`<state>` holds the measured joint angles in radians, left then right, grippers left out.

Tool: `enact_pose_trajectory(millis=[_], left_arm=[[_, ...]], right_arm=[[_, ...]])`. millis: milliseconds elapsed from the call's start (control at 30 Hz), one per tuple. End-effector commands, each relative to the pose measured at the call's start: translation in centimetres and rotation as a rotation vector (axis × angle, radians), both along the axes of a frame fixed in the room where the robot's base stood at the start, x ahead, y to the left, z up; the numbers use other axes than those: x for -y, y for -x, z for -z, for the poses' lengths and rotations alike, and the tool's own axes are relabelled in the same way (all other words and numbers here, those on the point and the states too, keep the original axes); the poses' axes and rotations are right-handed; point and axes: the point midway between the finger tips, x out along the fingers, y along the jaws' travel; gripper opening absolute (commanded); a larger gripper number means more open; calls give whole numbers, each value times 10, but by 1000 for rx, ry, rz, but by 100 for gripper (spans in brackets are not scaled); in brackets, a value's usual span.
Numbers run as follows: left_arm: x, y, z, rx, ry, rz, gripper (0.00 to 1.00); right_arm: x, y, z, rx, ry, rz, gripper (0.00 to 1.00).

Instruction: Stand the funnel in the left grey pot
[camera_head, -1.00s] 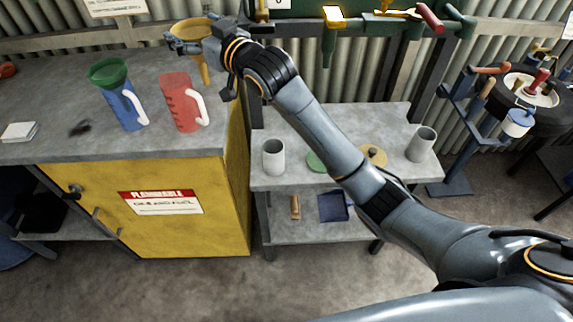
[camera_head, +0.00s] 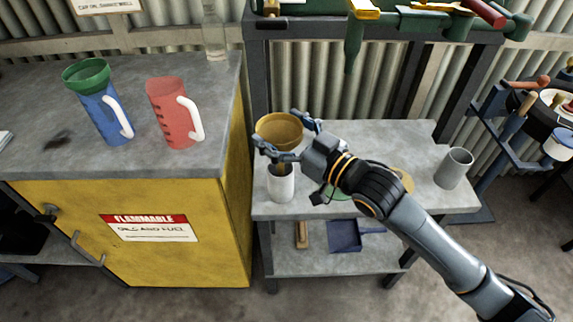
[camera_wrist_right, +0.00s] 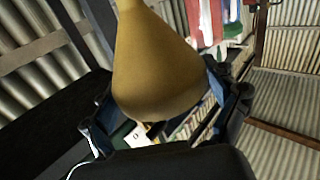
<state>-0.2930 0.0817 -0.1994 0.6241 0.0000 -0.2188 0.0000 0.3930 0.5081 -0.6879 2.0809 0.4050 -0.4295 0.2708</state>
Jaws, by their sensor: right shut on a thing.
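The yellow-brown funnel (camera_head: 279,130) is upright, wide mouth up, in the head view. My right gripper (camera_head: 280,136) is shut on it, with fingers on either side of the cone. In the right wrist view the funnel (camera_wrist_right: 155,70) fills the space between the fingers. The left grey pot (camera_head: 281,186) stands on the grey shelf table, directly below the funnel. The spout is partly hidden by the gripper and its tip seems at the pot's mouth; I cannot tell whether it is inside. My left gripper is not in view.
The right grey pot (camera_head: 455,168) stands at the right of the shelf table (camera_head: 330,135). A green disc (camera_head: 335,195) and a yellow one (camera_head: 403,180) are partly behind my arm. The yellow cabinet to the left carries a red jug (camera_head: 172,110) and a blue jug (camera_head: 103,118) with a green funnel.

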Motion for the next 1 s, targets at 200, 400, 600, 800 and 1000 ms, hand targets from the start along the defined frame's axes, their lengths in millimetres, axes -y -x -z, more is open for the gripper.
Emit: enact_pose_trajectory(millis=[200,400,600,800,1000], left_arm=[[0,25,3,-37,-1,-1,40],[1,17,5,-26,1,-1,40],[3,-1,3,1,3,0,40],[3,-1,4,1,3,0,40],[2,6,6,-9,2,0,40]], right_arm=[[0,-1,26,-1,-1,1,55],[0,-1,54,-1,1,2,55],[0,-1,62,2,-1,1,55],[0,-1,63,1,0,1,55],[0,-1,69,1,-1,1,88]])
